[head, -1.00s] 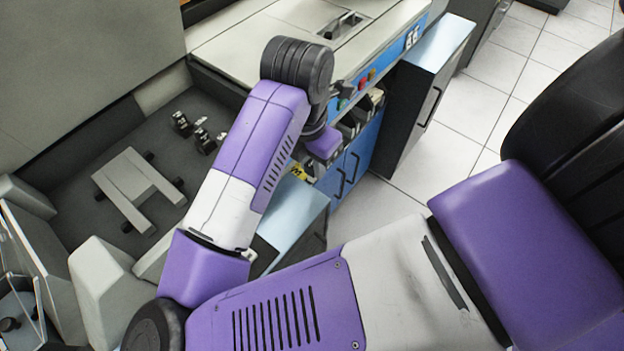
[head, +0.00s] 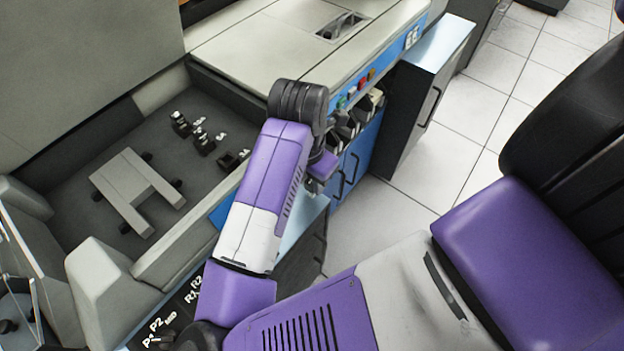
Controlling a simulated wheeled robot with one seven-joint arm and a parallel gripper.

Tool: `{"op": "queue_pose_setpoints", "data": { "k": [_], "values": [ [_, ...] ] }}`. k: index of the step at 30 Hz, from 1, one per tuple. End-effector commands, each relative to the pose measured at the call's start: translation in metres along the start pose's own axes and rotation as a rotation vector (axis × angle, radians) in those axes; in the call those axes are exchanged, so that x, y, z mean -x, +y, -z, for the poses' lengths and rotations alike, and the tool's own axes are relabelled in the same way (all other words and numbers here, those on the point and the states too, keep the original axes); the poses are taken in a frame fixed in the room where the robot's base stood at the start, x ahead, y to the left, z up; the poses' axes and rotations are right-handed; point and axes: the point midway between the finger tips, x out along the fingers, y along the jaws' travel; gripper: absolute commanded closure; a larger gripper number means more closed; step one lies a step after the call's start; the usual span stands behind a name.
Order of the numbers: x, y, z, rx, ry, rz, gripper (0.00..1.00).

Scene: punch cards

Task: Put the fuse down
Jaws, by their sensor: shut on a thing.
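My gripper (head: 315,185) hangs below my wrist, in front of the blue cabinet face of the machine and above a light blue top. Only a small part of it shows, since my own arm hides most of it. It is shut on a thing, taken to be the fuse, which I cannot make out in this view. Whether the held thing touches any surface cannot be told.
Several small black blocks (head: 203,141) and a grey U-shaped bracket (head: 125,180) lie in the dark recess at left. Pockets (head: 356,120) line the machine front beneath coloured buttons (head: 371,75). A tall dark cabinet (head: 420,95) stands right; the tiled floor (head: 480,100) is clear.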

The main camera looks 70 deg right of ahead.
Motion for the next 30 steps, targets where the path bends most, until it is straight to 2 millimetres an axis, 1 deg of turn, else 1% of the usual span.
{"op": "queue_pose_setpoints", "data": {
  "k": [1, 2, 4, 5, 14, 19, 23, 30],
  "values": [
    [-0.003, 0.000, 0.000, 0.000, 0.000, -0.001, 1.00],
    [-0.001, 0.000, 0.000, 0.000, 0.000, 0.000, 0.71],
    [-0.001, 0.000, 0.000, 0.000, 0.000, 0.000, 0.57],
    [-0.001, 0.000, 0.000, 0.000, 0.000, 0.000, 0.55],
    [0.000, 0.000, 0.000, 0.000, 0.000, 0.000, 0.55],
    [0.009, 0.001, 0.000, -0.001, 0.001, -0.002, 0.55],
    [0.033, 0.001, 0.000, -0.004, 0.001, -0.004, 0.55],
    [0.084, 0.001, 0.000, -0.004, 0.001, -0.004, 0.55]
  ]
}}
